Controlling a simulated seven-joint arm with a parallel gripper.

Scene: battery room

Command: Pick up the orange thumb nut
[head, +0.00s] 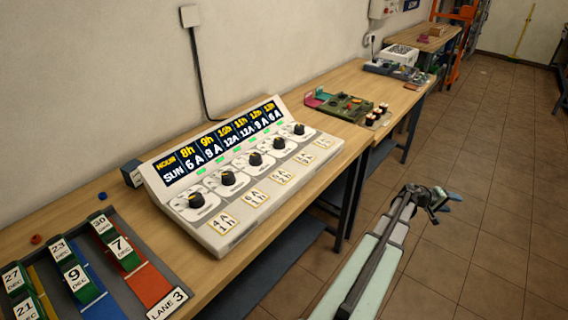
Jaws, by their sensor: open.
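A small orange thumb nut (36,239) lies on the wooden bench top (145,250) at the far left, behind the lane trays. My gripper (447,200) is open and empty at the right, out over the tiled floor. It is far from the thumb nut, with the big control panel between them in the picture. A small blue nut-like piece (102,196) lies on the bench to the right of the orange one.
The white control panel (225,235) with black knobs fills the middle of the bench. Lane trays with green numbered blocks (122,250) stand in front of the nuts. A dark box (131,174) stands beside the panel. The floor (480,240) around my gripper is clear.

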